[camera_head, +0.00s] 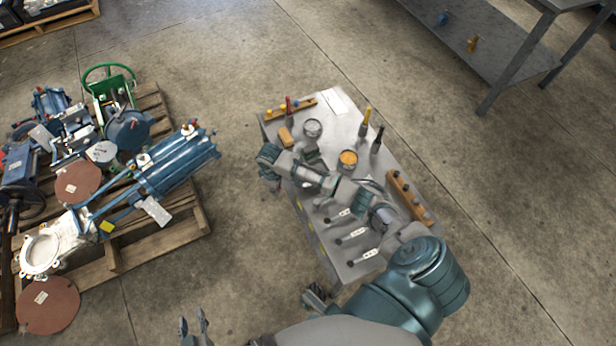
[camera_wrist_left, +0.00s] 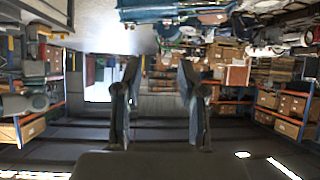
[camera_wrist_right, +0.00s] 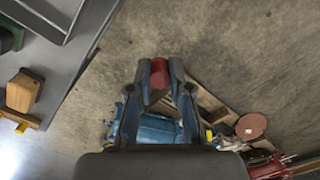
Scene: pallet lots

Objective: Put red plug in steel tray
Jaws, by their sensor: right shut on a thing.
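The red plug (camera_wrist_right: 159,74) is a short red cylinder between the fingertips of my right gripper (camera_wrist_right: 160,84) in the right wrist view. That gripper is shut on it and hangs just past the bench's left edge, above the floor; in the head view, the plug is hard to make out. A grey metal tray with a raised rim (camera_wrist_right: 66,24), which looks like the steel tray, shows at the upper left of the right wrist view, apart from the plug. In the head view, my right arm covers much of that area. My left gripper (camera_head: 194,323) is open and empty, low in the head view.
A loaded pallet (camera_head: 160,235) stands left. A steel shelf unit (camera_head: 480,50) stands at upper right. Bare floor lies between.

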